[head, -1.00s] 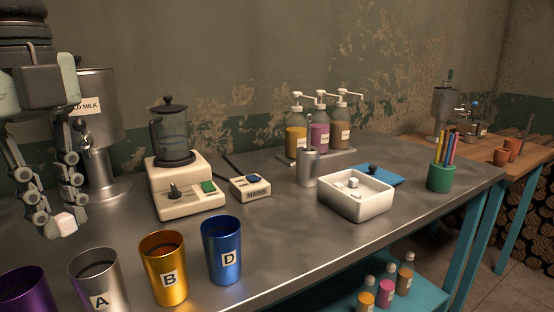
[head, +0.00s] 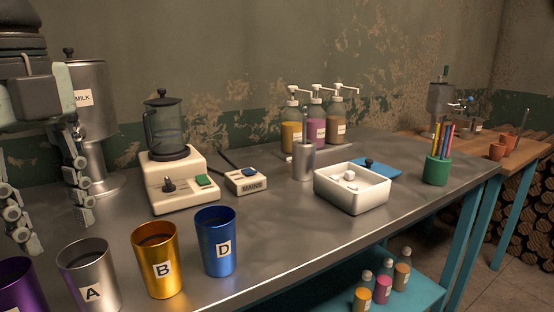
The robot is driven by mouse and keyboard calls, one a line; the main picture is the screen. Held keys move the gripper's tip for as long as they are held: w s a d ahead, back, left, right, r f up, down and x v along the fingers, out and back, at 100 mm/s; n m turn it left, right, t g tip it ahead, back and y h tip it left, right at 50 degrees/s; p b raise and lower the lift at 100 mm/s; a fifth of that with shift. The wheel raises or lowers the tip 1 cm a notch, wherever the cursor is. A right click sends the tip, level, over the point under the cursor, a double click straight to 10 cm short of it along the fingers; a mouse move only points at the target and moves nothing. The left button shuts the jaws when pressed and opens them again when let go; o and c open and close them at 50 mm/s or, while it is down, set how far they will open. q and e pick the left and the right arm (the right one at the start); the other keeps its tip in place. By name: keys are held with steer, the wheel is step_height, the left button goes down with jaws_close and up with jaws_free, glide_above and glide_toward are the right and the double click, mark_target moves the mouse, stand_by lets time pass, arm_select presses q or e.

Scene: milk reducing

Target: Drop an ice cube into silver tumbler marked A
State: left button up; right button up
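The silver tumbler marked A (head: 92,278) stands upright at the front left of the metal table. It holds something dark; no ice cube can be made out inside it. My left gripper (head: 60,230) is open and empty, its fingers wide apart, just above and behind tumbler A in the picture. The white ice box (head: 352,200) stands open at the middle right with a few white ice cubes (head: 350,175) inside. My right gripper is not in view.
A gold tumbler B (head: 157,262), a blue tumbler D (head: 216,245) and a purple tumbler (head: 18,290) flank tumbler A. A blender (head: 170,160), a milk dispenser (head: 92,110) and a mains switch box (head: 246,181) stand behind. The table's middle is clear.

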arm_select(q)
step_height(320, 180, up, 12)
stand_by(0.6)
